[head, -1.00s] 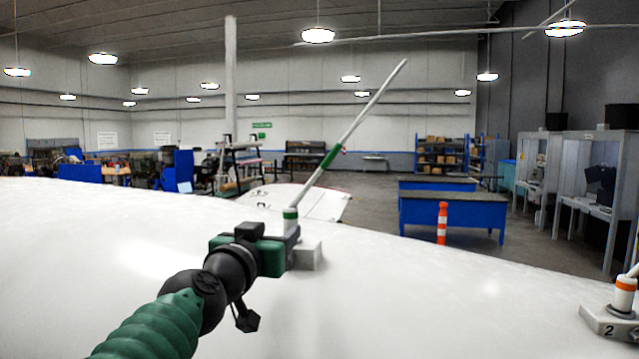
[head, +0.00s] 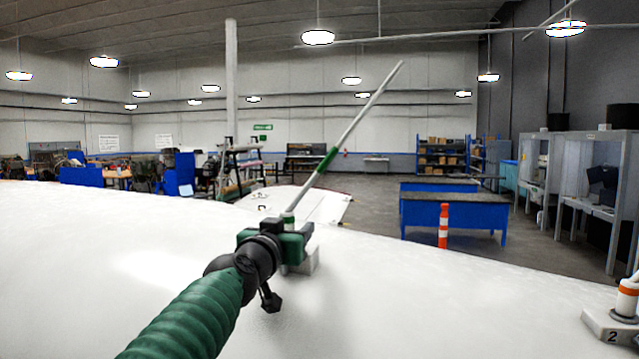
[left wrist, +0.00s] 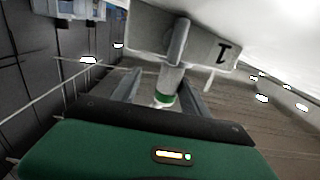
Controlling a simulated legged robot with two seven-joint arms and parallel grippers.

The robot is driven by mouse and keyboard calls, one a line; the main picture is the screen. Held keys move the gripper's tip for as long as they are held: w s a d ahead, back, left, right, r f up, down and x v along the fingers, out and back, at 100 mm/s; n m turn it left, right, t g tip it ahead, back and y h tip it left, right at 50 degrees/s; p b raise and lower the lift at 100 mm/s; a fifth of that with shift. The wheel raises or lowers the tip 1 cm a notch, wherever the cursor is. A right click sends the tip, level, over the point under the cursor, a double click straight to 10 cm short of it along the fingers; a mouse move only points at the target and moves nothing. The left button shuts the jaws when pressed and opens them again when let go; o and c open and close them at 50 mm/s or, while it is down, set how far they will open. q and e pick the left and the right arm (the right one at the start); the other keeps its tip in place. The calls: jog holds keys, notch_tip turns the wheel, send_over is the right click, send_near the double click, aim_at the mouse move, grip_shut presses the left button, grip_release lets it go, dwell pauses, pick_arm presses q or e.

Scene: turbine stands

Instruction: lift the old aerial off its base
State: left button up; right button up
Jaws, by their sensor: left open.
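A tall thin white aerial (head: 357,118) with a green sleeve leans to the right above a grey base block (head: 306,259) on the white curved surface. Its thick foot has a green ring, also seen in the left wrist view (left wrist: 166,99), below the base marked 1 (left wrist: 224,53), which appears upside down there. My left gripper (head: 292,228) is open at the aerial's foot. In the left wrist view its two grey fingers stand on either side of the foot; contact cannot be told. In the head view the gripper partly hides foot and base. My right gripper is not in view.
A second base marked 2 (head: 612,328) with an orange-ringed foot (head: 627,296) stands at the right edge. The white surface (head: 430,310) between the bases is clear. Blue benches (head: 453,218) and an orange-and-white post (head: 443,226) stand on the floor beyond.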

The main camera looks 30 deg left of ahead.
pick_arm(q)
jog(key=shift+w+d, duration=0.2)
jog(key=shift+d, duration=0.05)
jog(key=shift+s+a+f+b, duration=0.15)
jog(key=shift+a+b, duration=0.1)
jog(key=shift+a, duration=0.35)
jog(key=shift+a+f+b, duration=0.1)
jog(key=shift+a+b, duration=0.1)
jog(key=shift+a, duration=0.35)
jog(key=shift+d+r, duration=0.15)
jog(key=shift+d, duration=0.2)
jog(key=shift+c, duration=0.2)
jog(key=shift+d, duration=0.1)
jog(key=shift+c, duration=1.1)
jog(key=shift+s+a, duration=0.1)
jog(key=shift+a, duration=0.2)
grip_shut()
jog(key=shift+d, duration=0.1)
